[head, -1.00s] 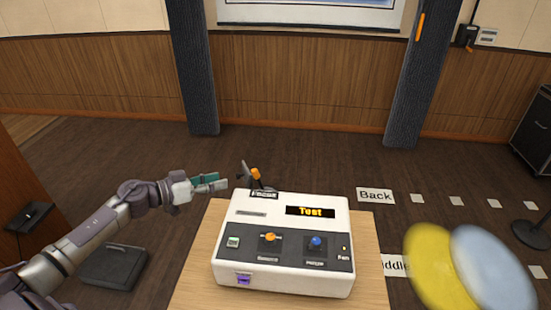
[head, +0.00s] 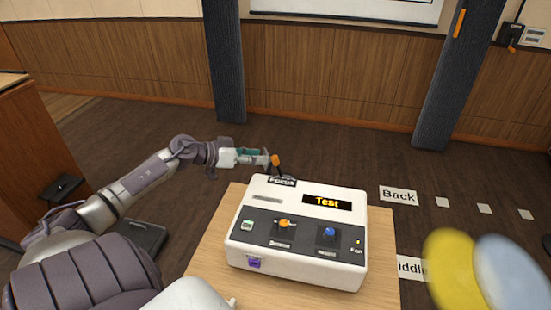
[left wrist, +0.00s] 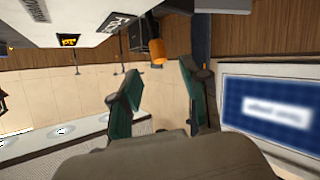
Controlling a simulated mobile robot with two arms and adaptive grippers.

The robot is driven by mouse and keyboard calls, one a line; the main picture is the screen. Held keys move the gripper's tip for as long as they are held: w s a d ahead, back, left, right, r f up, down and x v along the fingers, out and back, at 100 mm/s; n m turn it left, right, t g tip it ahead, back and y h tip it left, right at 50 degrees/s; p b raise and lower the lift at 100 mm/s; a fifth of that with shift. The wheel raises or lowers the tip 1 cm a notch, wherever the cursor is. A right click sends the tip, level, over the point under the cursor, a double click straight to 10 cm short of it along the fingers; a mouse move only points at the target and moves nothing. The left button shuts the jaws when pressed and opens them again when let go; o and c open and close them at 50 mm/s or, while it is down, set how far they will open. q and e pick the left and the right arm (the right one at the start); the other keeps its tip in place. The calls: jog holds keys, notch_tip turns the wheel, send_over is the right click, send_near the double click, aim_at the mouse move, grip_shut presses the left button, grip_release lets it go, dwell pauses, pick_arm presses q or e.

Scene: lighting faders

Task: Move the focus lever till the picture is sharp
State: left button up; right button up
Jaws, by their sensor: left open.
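The white projector box (head: 262,215) stands on a wooden table. The focus lever with its orange knob (head: 276,160) rises at the box's back edge, behind the FOCUS label (head: 282,181). My left gripper (head: 265,157) is right beside the lever, on its left. In the left wrist view, the teal-padded fingers (left wrist: 160,68) are spread, with the orange knob (left wrist: 156,50) just ahead of and between the tips. I cannot tell whether they touch it. The projected picture (left wrist: 278,110) is blue with white, blurred, unreadable text. My right gripper is out of view.
The box also has an orange knob (head: 285,223), a blue knob (head: 329,232) and a lit "Test" display (head: 327,202). Blurred yellow (head: 450,265) and pale blue (head: 508,270) discs fill the lower right. Floor labels such as "Back" (head: 398,195) lie beyond the table.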

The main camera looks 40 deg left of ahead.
aim_at(272, 157)
pick_arm(q)
jog(key=x, duration=0.6)
jog(key=shift+w+d+f, duration=0.1)
jog(key=shift+w+f, duration=0.05)
jog(key=shift+w, duration=0.1)
grip_shut()
